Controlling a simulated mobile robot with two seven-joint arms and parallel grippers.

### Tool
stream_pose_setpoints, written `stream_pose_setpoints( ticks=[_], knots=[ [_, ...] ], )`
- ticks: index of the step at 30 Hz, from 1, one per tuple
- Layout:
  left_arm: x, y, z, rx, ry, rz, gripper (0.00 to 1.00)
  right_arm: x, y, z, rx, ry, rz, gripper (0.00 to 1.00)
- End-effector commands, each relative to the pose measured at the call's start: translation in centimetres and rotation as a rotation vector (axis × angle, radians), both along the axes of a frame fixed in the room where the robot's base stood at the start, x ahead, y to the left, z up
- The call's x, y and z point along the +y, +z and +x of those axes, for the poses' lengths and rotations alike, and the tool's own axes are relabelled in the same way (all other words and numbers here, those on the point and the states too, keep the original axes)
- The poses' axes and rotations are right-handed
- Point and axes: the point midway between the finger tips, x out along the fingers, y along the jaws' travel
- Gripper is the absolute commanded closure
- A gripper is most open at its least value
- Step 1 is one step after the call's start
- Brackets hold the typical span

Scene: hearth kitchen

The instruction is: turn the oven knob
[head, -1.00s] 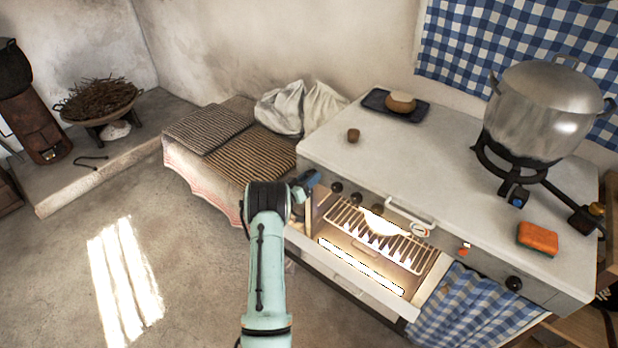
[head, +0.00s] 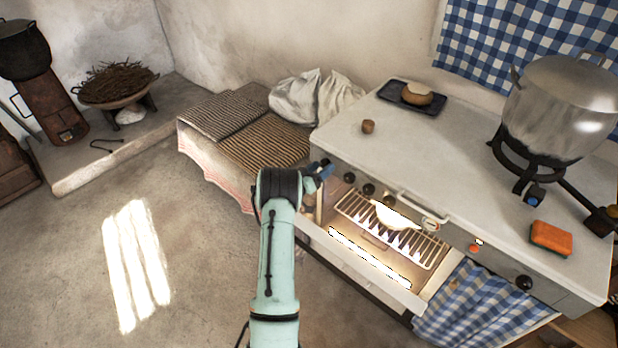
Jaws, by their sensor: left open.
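The oven (head: 463,240) is built into the front of the white stove, with its door open downward and its inside brightly lit. A row of black knobs, starting with the leftmost knob (head: 349,177), sits on the panel above the opening. Another black knob (head: 524,283) is at the panel's right end. My left gripper (head: 323,170) is open at the stove's left front corner, just left of the leftmost knob. It looks empty, and its wrist partly hides the fingers. I cannot tell whether it touches the panel. My right gripper is not in view.
A large metal pot (head: 562,105) stands on a burner on the stove top. An orange sponge (head: 551,238), a small brown cup (head: 368,126) and a dark tray (head: 394,93) are also there. A white handle (head: 424,208) sticks out from the panel.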

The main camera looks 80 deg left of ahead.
Motion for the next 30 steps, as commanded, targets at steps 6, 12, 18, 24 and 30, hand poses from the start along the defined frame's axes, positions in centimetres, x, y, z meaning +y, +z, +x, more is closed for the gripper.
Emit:
stream_pose_setpoints(
  ticks=[6,12,18,24,30],
  knots=[
    [-2.8,0.0,-3.5,0.003,0.005,-0.004,0.33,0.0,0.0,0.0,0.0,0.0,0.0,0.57],
    [-5.6,0.0,-6.9,0.002,0.004,-0.003,0.33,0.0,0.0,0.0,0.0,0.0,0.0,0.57],
    [-7.5,0.0,-8.9,0.001,0.002,-0.002,0.33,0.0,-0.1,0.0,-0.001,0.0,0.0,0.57],
    [-8.1,0.0,-9.6,0.001,0.0,-0.001,0.33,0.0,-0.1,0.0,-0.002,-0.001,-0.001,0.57],
    [-8.0,0.0,-9.6,0.001,0.0,-0.001,0.33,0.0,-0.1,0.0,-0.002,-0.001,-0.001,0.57]
  ],
)
